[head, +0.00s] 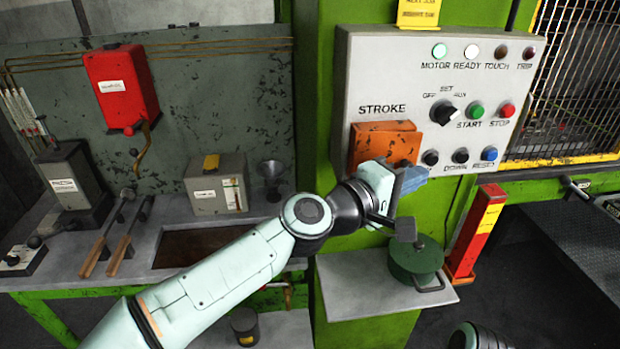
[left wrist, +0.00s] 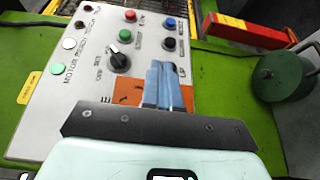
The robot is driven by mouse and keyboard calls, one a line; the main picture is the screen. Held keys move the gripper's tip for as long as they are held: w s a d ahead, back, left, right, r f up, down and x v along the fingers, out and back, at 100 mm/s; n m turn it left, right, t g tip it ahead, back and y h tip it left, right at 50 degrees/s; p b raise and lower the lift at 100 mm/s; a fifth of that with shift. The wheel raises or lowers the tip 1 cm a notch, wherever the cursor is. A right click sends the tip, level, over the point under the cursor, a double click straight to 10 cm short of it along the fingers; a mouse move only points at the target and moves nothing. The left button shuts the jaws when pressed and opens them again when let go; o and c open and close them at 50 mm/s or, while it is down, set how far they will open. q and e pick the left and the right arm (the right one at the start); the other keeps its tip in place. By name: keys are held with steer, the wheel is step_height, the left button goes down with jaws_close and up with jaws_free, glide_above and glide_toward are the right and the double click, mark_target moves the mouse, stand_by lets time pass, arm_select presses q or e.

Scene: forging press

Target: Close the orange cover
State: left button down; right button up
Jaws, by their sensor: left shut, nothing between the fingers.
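The orange cover (head: 376,143) is on the grey control panel (head: 374,75), just under the word STROKE. It juts out from the panel face, and its worn paint shows dark patches. My left gripper (head: 411,179) is shut and empty, with its blue fingers in front of the cover's lower right part. In the left wrist view, the shut fingers (left wrist: 166,87) lie across the orange cover (left wrist: 127,92), which shows on both sides of them. Part of the cover is hidden behind the gripper, and I cannot tell whether they touch.
Lamps, a selector knob (head: 443,112) and several push buttons sit close to the cover. A green round pot (head: 414,262) stands on a small shelf below the gripper. A red and yellow post (head: 476,232) is to the right. A workbench with tools is at left.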

arm_select(q)
steer(key=shift+w+d, duration=0.3)
steer(key=shift+w, duration=0.15)
stand_by(0.5)
